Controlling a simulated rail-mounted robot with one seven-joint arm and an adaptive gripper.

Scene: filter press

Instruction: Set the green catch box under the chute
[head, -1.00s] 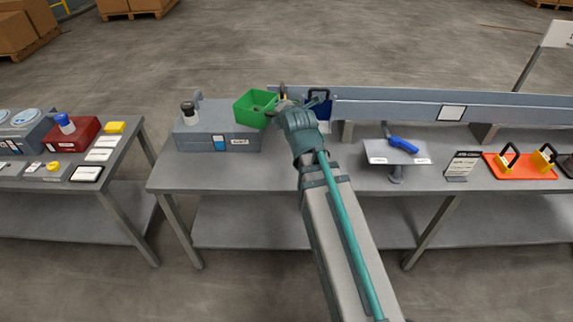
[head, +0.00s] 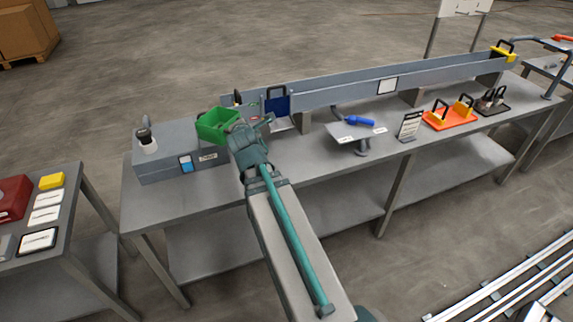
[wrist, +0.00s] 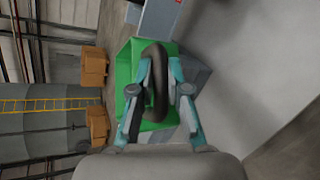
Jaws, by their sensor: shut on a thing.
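The green catch box (head: 215,126) is an open-topped bin at the left end of the bench, beside and partly in front of the grey unit's right end. My gripper (head: 243,130) is at its right side. In the wrist view, my gripper's fingers (wrist: 158,88) are shut on a dark rounded handle (wrist: 157,70), with the green box (wrist: 127,68) right behind it. Whether the box hangs clear or touches a surface cannot be told. A long grey trough (head: 345,92), perhaps the chute, runs along the bench's back; its left end is just behind the box.
A grey unit (head: 160,170) with a black knob stands left of the box. A blue panel with a black handle (head: 277,103) is close right of my gripper. A small stand with a blue tool (head: 360,121) and an orange tray (head: 449,121) are farther right. The bench front (head: 300,165) is clear.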

